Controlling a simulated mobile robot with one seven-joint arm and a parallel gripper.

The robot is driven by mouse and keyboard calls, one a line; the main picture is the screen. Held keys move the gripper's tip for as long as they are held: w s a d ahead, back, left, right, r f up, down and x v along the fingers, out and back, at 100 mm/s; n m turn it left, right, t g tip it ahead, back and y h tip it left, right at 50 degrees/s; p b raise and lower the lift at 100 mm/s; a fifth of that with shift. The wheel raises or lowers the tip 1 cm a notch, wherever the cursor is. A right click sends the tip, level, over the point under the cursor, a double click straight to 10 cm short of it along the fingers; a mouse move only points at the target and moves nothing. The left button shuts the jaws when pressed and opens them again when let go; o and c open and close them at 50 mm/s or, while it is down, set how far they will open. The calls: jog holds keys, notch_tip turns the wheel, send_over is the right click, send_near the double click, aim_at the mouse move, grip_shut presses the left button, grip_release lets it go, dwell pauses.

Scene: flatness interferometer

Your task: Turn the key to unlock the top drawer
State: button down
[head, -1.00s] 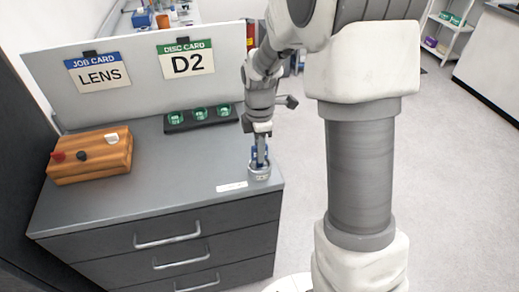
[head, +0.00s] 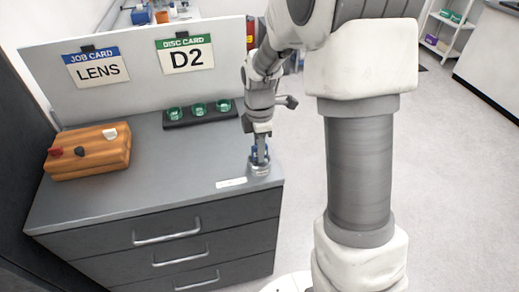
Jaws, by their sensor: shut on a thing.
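The key (head: 256,153) shows as a small blue piece between the fingers of my gripper (head: 259,158). My gripper points down and is shut on it. The key is at a round grey lock (head: 260,168) on the cabinet top, near its right front corner. The fingers hide most of the key, so I cannot tell how far it is turned. The top drawer (head: 175,238) is closed, with a silver bar handle (head: 166,237).
A white label (head: 231,183) lies left of the lock. A wooden box with knobs (head: 88,153) sits at the left. A black rack with green discs (head: 199,113) stands at the back, before a white panel (head: 130,97) with two cards. The middle of the top is clear.

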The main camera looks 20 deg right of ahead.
jog(key=shift+m, duration=1.7)
jog(key=shift+m, duration=1.7)
jog(key=m, duration=0.3)
jog(key=shift+m+p, duration=0.3)
